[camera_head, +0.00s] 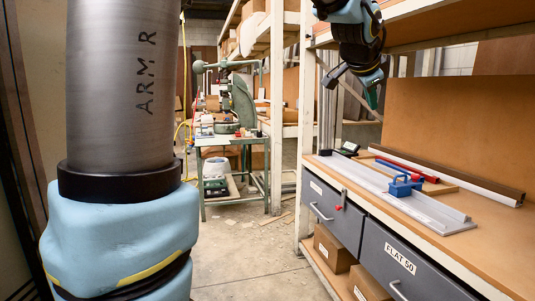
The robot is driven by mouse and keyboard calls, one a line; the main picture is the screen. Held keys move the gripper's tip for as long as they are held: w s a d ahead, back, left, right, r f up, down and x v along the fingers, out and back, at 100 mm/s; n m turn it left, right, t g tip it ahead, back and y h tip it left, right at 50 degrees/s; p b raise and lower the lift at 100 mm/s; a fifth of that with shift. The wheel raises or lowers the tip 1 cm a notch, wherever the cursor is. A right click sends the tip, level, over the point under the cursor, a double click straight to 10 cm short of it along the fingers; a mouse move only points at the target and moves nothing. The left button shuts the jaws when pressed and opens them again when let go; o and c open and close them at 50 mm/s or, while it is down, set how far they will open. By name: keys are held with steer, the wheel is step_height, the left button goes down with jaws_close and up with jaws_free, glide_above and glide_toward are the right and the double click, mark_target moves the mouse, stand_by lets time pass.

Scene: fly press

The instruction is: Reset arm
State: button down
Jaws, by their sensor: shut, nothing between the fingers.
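My arm fills the left of the head view, with a grey link marked "ARM R" above a blue joint. The arm's far end comes in from the top right, blue and black. My gripper (371,92) hangs there, pointing down, in the air in front of the wooden shelving and above the left end of the workbench (488,246). It is shut and holds nothing that I can see. The links between the near joint and the gripper are out of view.
On the workbench lie a grey metal rail (385,187), a blue clamp (404,186) and a red bar (404,167). Grey drawers (400,262) sit below. A green press (242,102) and small table (228,141) stand further back.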

steer(key=s+a+f+n+g+y+p, duration=0.1)
steer(key=s+a+f+n+g+y, duration=0.2)
steer(key=a+f+n, duration=1.05)
steer(key=s+a+f+n+g+y, duration=0.1)
steer(key=s+a+f+g, duration=0.1)
steer(key=s+a+f, duration=0.3)
steer(key=s+a+f+n+g+y, duration=0.1)
steer(key=s+a+f+g, duration=0.1)
steer(key=s+a+f, duration=0.4)
steer(key=a+f+p, duration=0.1)
steer(key=a+f, duration=0.3)
steer(key=a, duration=0.3)
steer(key=shift+s+a+f+y, duration=0.2)
steer(key=shift+a+f+y, duration=0.15)
steer(key=shift+a+y, duration=0.05)
steer(key=shift+n, duration=0.25)
